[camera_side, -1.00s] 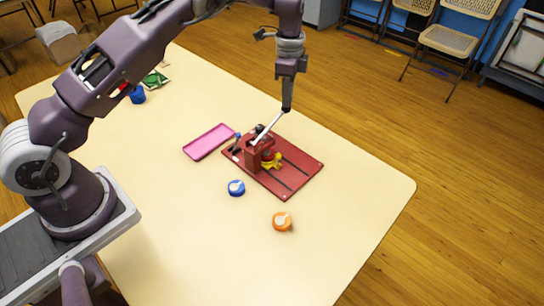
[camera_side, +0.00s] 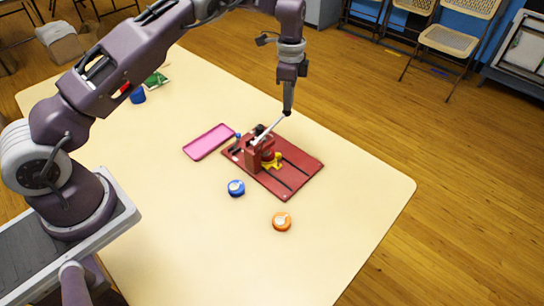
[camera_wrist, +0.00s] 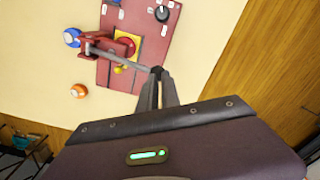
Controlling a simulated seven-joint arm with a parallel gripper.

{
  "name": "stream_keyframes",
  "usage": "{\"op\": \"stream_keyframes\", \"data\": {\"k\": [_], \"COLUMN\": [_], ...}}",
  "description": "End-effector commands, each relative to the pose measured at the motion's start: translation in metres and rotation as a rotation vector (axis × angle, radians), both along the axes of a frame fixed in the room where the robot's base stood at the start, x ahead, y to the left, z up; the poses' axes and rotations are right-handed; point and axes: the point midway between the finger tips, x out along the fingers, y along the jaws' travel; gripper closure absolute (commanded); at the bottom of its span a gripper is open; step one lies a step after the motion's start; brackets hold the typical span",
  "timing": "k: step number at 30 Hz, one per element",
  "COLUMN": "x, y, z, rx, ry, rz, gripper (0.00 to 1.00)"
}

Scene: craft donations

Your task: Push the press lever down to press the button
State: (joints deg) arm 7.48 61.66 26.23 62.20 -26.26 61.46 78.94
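The red press (camera_side: 253,157) stands on a dark red board (camera_side: 300,160). Its pale grey lever (camera_side: 268,129) slants up from the press to my gripper. The lever also shows in the wrist view (camera_wrist: 120,59). A red button in a yellow surround (camera_wrist: 130,43) shows partly beside the press in the wrist view; the press and lever hide some of it. My gripper (camera_side: 287,113) points down at the lever's free end, its fingertips together and seemingly touching it. In the wrist view the fingertips (camera_wrist: 157,73) meet at the lever's dark end.
A pink tray (camera_side: 208,142) lies left of the board. A blue round piece (camera_side: 236,188) and an orange one (camera_side: 282,222) sit in front of it. The table's right side is clear.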

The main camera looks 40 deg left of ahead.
Motion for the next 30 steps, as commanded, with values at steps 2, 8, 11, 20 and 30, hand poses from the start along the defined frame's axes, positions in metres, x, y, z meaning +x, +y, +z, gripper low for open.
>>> {"op": "stream_keyframes", "data": {"k": [2,8,11,20,30], "x": [0.0001,0.0002,0.0006,0.0019,0.0014], "y": [0.0001,0.0001,0.0,0.0003,0.0002], "z": [-0.0001,-0.0003,-0.0018,-0.0076,-0.0082], "rx": [0.0,0.0,-0.001,0.0,0.0], "ry": [0.0,0.0,0.0,0.0,0.001], "rz": [0.0,0.0,0.0,0.001,0.0], "gripper": [0.93,0.93,0.93,0.93,0.93]}}
